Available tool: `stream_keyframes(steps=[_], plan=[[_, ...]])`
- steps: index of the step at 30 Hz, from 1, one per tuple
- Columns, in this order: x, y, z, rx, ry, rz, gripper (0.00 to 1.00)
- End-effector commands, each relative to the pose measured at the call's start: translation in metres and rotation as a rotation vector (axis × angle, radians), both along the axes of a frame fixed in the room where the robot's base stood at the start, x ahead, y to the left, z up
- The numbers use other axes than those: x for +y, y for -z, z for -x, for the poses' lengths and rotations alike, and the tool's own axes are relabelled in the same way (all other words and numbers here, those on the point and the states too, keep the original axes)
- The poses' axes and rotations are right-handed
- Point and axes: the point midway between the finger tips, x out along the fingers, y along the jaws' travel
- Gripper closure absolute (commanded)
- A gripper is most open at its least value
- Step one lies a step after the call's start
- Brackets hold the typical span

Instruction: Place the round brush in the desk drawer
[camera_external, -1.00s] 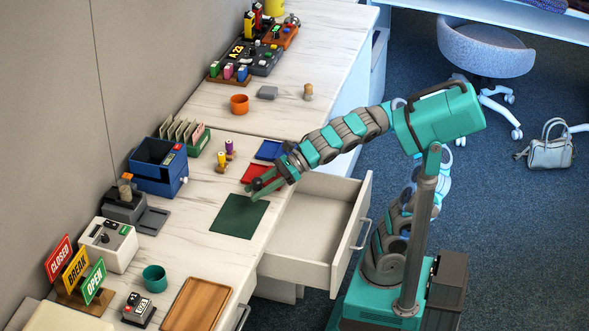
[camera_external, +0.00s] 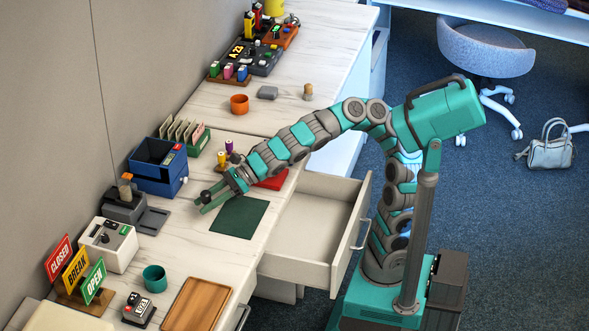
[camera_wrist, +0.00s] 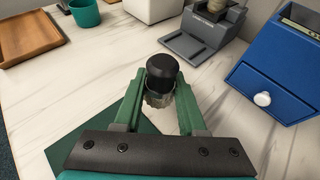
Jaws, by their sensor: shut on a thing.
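My gripper (camera_external: 207,199) is over the desk at the left edge of the dark green mat (camera_external: 238,217). In the wrist view my gripper (camera_wrist: 160,105) is shut on a round brush (camera_wrist: 161,71) with a black knob on top and pale bristles below. The brush is upright between the fingers; I cannot tell how far it is above the desk. The desk drawer (camera_external: 317,215) is pulled open on the right of the mat, with a pale interior. The part of it that shows looks empty.
A blue box with a drawer (camera_external: 160,166) and a grey stand (camera_external: 124,206) are near the gripper. A red mat (camera_external: 272,180) is partly under my arm. A teal cup (camera_external: 155,278) and a wooden tray (camera_external: 195,305) stand nearer the front.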

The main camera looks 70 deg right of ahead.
Motion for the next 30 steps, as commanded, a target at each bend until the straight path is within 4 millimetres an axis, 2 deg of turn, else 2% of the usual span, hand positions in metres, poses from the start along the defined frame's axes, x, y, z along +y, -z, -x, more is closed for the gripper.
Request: stream_keyframes(steps=[5,13,24,25,30], plan=[[0.004,0.005,-0.007,0.001,0.000,0.003,1.00],[0.003,0.037,-0.007,0.001,0.000,0.001,1.00],[0.003,0.039,-0.007,0.001,0.001,0.003,1.00],[0.003,0.039,-0.007,0.001,0.000,0.003,0.58],[0.004,0.039,-0.007,0.001,0.000,0.001,0.39]])
